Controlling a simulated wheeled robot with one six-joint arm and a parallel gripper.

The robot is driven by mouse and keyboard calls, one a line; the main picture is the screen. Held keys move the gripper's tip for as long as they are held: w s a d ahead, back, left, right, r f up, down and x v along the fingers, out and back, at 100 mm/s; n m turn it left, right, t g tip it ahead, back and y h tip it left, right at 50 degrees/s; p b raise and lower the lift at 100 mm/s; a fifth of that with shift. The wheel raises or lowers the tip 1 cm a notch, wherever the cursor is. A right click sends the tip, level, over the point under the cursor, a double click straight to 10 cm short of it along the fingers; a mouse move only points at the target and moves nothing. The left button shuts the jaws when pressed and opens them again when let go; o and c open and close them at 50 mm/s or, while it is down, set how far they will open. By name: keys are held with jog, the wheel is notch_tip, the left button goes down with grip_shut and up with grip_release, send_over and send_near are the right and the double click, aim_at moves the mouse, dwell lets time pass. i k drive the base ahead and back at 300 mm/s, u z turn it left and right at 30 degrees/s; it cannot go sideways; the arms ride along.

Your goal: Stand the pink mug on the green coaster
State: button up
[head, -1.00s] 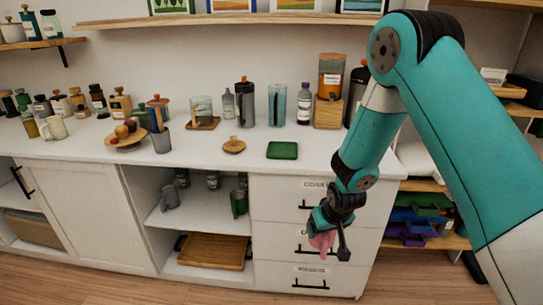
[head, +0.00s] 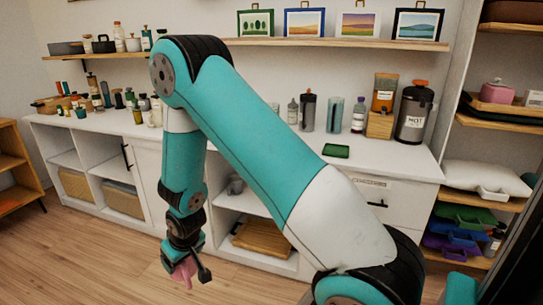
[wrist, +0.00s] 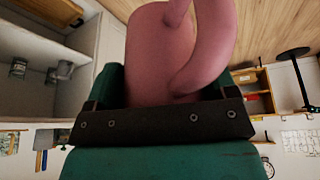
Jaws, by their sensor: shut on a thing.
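The pink mug (head: 184,270) is held in my gripper (head: 188,262), low in front of the white cabinets in the head view. In the wrist view the pink mug (wrist: 160,50) fills the upper middle, its curved handle towards the camera, and my gripper (wrist: 155,85) is shut on it. The mug's tilt is hard to tell. The green coaster (head: 336,151) lies flat and bare on the white counter, right of the middle in the head view. My gripper is well below and left of it in the picture, apart from it.
On the counter (head: 400,160), a purple-capped bottle (head: 358,115), a glass cylinder (head: 334,115) and a dark canister (head: 307,113) stand behind the coaster. A large grey jar (head: 413,113) stands to its right. Open shelves with a wooden tray (head: 262,240) lie below. The wooden floor is clear.

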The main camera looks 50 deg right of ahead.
aim_at(336, 151)
jog(key=u, duration=0.6)
jog(key=k, duration=0.9)
jog(key=z, duration=1.45)
jog(key=i, duration=0.25)
jog(key=u, duration=0.1)
